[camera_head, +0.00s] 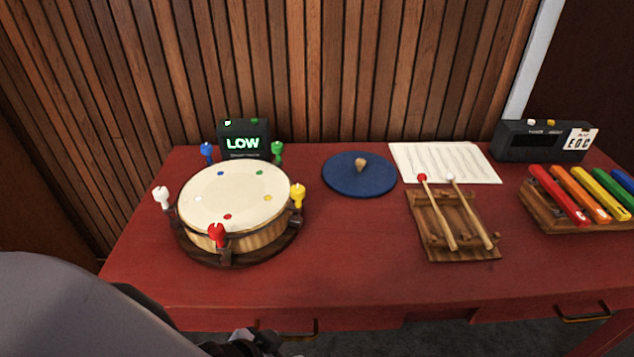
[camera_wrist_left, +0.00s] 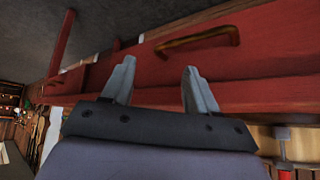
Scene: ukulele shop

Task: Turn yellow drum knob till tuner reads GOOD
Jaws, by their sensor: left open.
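The drum (camera_head: 235,205) stands on the left of the red table, with a pale head bearing small coloured dots. Its yellow knob (camera_head: 297,195) is upright at the drum's right edge. Red (camera_head: 217,236), white (camera_head: 162,197), blue (camera_head: 207,152) and green (camera_head: 277,151) knobs stand around the rim. The tuner (camera_head: 243,138) behind the drum reads LOW in green. My left gripper (camera_wrist_left: 158,82) is open and empty in the left wrist view, by the table's red front and a drawer handle (camera_wrist_left: 197,38), apart from the drum. My right gripper is not in view.
A blue disc (camera_head: 359,174) with a wooden knob lies mid-table. To its right are sheet music (camera_head: 445,163), two mallets on a wooden rack (camera_head: 470,246), a xylophone (camera_head: 570,215) and another dark device (camera_head: 540,141). The table front between drum and rack is clear.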

